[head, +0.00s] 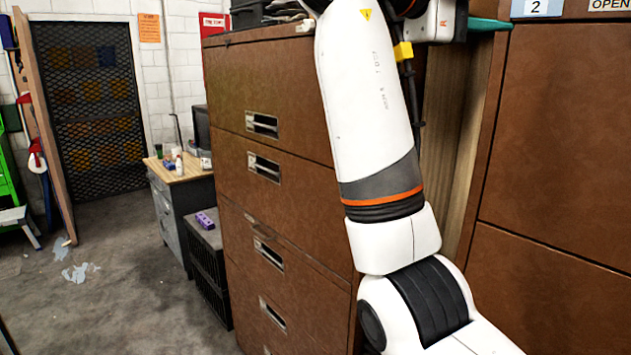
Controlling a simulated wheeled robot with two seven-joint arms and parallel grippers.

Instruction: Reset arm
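My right arm (367,90) comes in from the bottom right and rises, bent, in front of the brown drawer cabinet (290,210). Its upper end reaches the top edge of the picture. A white and dark part (440,20) shows there beside the arm, and I cannot tell what it belongs to. My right gripper's fingertips do not show. My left arm and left gripper are out of view.
A second brown cabinet (565,130) stands close at the right. Dark items (262,12) lie on the left cabinet's top. A desk (175,170) and a dark crate (207,265) stand further left. A green ladder (10,190) stands at the far left. The grey floor (110,300) there is mostly clear.

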